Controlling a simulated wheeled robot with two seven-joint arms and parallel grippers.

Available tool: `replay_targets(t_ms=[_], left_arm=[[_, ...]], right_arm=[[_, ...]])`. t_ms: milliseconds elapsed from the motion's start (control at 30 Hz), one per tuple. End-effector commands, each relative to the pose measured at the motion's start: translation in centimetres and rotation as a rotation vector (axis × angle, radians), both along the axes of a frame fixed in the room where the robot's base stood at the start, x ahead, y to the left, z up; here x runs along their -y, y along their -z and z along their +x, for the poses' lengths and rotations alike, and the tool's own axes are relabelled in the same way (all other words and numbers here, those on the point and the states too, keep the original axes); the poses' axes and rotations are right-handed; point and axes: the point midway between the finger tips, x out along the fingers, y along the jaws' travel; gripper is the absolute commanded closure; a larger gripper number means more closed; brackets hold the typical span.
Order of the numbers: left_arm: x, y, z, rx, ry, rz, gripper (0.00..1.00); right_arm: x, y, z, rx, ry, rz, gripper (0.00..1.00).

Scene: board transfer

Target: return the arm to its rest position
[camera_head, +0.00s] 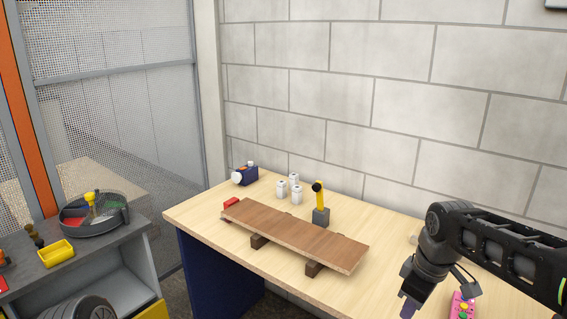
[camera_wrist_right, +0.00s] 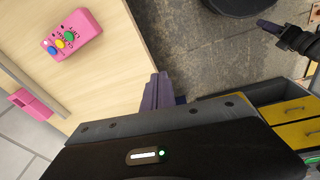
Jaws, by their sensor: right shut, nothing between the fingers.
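My right arm comes in from the right in the head view, over the front right part of the table (camera_head: 190,219). My right gripper (camera_head: 409,307) hangs down at the bottom edge, shut and empty. In the right wrist view its purple fingers (camera_wrist_right: 157,92) are together beside the table's edge, with grey floor on their other side. What looks like my left gripper (camera_wrist_right: 268,26), with a purple tip, shows at the top right of that view; whether it is open I cannot tell. The left arm is not in the head view.
A brown board (camera_head: 290,234) lies across dark blocks (camera_head: 259,242) on the table. Behind it stand a yellow-handled tool (camera_head: 320,205), several white containers (camera_head: 296,195) and a blue device (camera_head: 246,175). A pink button box (camera_head: 462,307) lies right of my gripper. A grey cabinet (camera_head: 110,250) stands left.

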Motion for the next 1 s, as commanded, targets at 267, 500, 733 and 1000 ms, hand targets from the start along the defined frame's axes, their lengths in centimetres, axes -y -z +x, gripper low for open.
replay_targets(t_ms=[267, 500, 733, 1000], left_arm=[[0.0, 0.0, -0.1, -0.002, 0.001, 0.000, 0.64], [0.0, 0.0, -0.1, -0.002, 0.001, 0.000, 0.64], [0.0, 0.0, -0.1, -0.002, 0.001, 0.000, 0.64], [0.0, 0.0, -0.1, -0.002, 0.001, 0.000, 0.64]], right_arm=[[-4.0, 3.7, 3.8, 0.150, 0.155, 0.138, 1.00], [-10.8, 15.6, 3.8, 0.172, 0.423, 0.359, 1.00], [-15.9, 30.4, -6.7, 0.025, 0.777, 0.482, 1.00], [-18.1, 37.6, -20.7, -0.227, 0.884, 0.408, 1.00]])
